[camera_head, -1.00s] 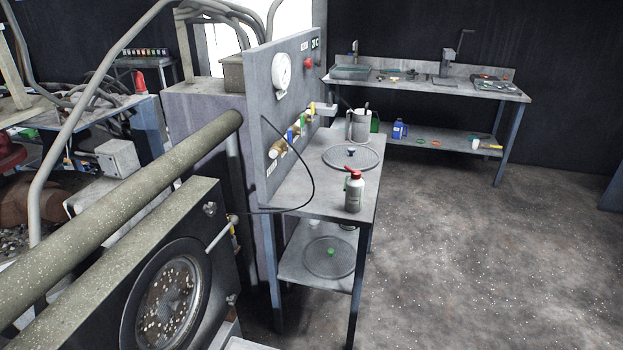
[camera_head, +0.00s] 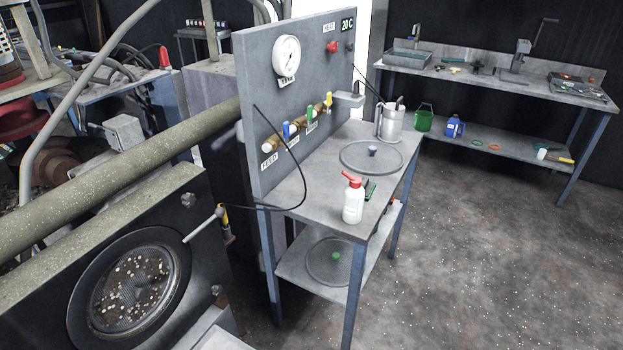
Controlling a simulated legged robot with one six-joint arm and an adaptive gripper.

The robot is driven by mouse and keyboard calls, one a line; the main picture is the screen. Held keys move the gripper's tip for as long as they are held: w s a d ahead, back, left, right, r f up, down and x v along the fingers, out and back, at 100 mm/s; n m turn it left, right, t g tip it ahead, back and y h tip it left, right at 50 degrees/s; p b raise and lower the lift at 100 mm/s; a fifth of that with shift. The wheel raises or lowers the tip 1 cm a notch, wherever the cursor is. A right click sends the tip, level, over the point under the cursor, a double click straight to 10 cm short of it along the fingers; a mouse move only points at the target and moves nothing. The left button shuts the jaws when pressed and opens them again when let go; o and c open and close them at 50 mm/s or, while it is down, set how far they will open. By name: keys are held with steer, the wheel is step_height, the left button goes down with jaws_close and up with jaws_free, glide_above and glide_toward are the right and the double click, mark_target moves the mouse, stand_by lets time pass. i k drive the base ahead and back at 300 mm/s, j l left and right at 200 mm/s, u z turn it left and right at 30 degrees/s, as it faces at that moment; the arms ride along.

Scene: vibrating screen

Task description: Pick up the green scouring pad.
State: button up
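A small dark green flat piece (camera_head: 370,189), which looks like the green scouring pad, lies on the top of the metal table (camera_head: 325,219), just right of and behind a white bottle with a red top (camera_head: 353,201). The bottle hides part of it. My gripper is not in view.
A round mesh lid (camera_head: 352,158) and a metal can (camera_head: 391,124) stand farther back on the table. A panel with a gauge (camera_head: 287,55) and valves rises along its left side. A black cable (camera_head: 303,180) hangs over the tabletop. Open floor (camera_head: 470,260) lies right.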

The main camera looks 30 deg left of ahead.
mark_target(369, 187)
steer(key=i+j+u, duration=0.2)
steer(key=i+u, duration=0.5)
steer(key=i, duration=0.2)
steer(key=i+u, duration=0.35)
steer(key=i+z, duration=0.3)
steer(key=i, duration=0.1)
